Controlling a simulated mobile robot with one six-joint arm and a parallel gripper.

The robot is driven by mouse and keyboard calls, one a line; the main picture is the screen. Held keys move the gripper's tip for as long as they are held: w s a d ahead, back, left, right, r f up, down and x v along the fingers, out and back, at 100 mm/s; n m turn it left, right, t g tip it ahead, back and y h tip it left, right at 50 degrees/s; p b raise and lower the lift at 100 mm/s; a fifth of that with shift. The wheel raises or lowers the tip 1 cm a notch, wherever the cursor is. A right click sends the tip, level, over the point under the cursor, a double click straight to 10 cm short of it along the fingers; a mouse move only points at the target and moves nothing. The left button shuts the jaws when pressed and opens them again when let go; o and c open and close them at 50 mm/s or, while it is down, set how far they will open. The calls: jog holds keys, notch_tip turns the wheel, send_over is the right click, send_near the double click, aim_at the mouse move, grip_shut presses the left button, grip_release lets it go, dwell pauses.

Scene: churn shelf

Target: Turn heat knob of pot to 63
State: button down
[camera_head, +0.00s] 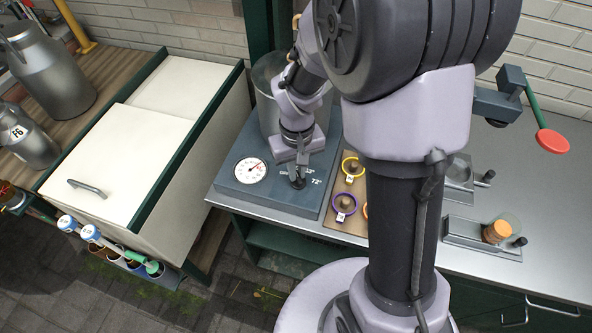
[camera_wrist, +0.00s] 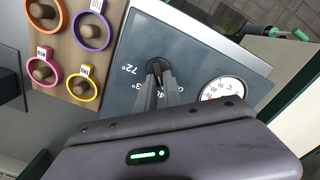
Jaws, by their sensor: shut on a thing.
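The pot (camera_head: 266,88) is a grey metal vessel on a dark blue-grey base (camera_head: 228,178), partly hidden behind my arm. A round white dial (camera_head: 251,171) with a red needle sits on the base's left; it also shows in the wrist view (camera_wrist: 222,90). The dark heat knob (camera_wrist: 154,66) is on the base right of the dial in the head view. My gripper (camera_wrist: 156,72) points down and is shut on the knob, which its fingers partly hide. Temperature marks, one reading 72°, are printed around the knob; its pointer cannot be made out.
A brown board (camera_head: 331,220) with several coloured rings on pegs lies right of the base. A white chest (camera_head: 120,160) stands to the left. Milk cans (camera_head: 48,68) stand at the far left. A glass with orange-brown contents (camera_head: 497,231) stands on the steel counter (camera_head: 540,260) at the right.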

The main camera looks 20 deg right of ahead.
aim_at(298, 174)
jog(key=shift+d+m, duration=0.15)
jog(key=shift+m, duration=1.45)
jog(key=c, duration=1.5)
grip_release()
notch_tip(298, 174, up, 17)
jog(key=p, duration=0.6)
jog(key=shift+r, duration=0.2)
